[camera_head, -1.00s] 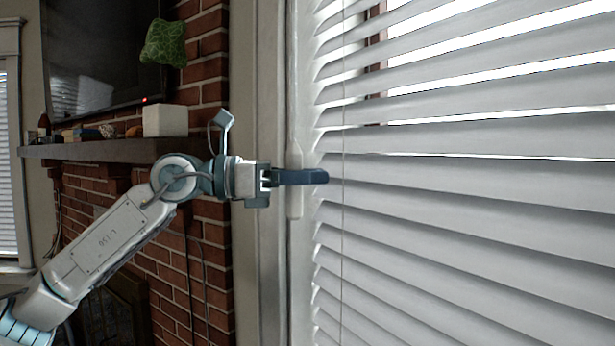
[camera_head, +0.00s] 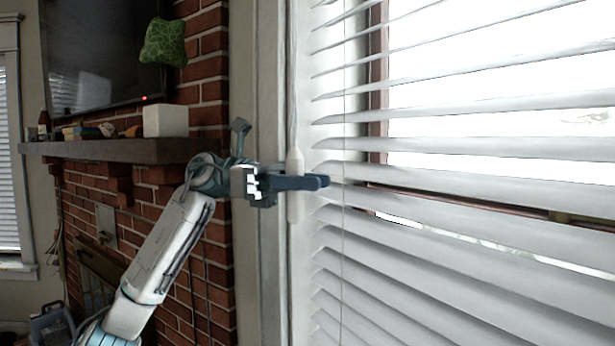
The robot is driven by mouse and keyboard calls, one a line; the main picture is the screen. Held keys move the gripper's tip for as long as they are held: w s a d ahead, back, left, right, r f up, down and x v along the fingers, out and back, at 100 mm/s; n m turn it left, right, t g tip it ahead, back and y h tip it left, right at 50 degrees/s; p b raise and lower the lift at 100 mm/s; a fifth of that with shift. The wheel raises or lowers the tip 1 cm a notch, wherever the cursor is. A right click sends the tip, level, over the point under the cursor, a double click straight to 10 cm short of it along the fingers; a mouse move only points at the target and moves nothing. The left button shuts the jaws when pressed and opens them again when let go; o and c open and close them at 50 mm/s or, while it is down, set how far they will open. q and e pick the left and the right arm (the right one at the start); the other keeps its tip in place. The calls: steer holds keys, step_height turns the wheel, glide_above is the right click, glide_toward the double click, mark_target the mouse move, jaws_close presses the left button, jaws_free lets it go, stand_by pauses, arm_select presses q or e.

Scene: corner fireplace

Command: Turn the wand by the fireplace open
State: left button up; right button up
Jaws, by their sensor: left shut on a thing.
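The wand (camera_head: 295,210) is a thin white rod with a thicker lower part. It hangs upright along the left side of the window blind (camera_head: 450,150). My left gripper (camera_head: 308,182) reaches in from the left, level with the wand's thicker part, and is shut on it. Its dark fingers cover a short piece of the wand. The blind's upper slats are tilted open, with bright light between them. Its lower slats overlap more and show only narrow gaps. My right gripper is not in view.
A brick fireplace wall (camera_head: 207,80) with a dark mantel (camera_head: 120,150) stands to the left. A white box (camera_head: 165,121) sits on the mantel, below a television (camera_head: 95,60) and a green patterned thing (camera_head: 163,42). A thin cord (camera_head: 343,240) hangs in front of the slats.

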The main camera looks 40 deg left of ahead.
arm_select(q)
steer(key=shift+m+g, duration=0.3)
steer(key=shift+g, duration=0.2)
steer(key=o, duration=1)
steer(key=shift+s+a+f+b, duration=0.15)
steer(key=shift+a+b, duration=0.2)
steer(key=shift+a, duration=0.15)
steer(key=b+v, duration=0.3)
steer(key=v, duration=0.7)
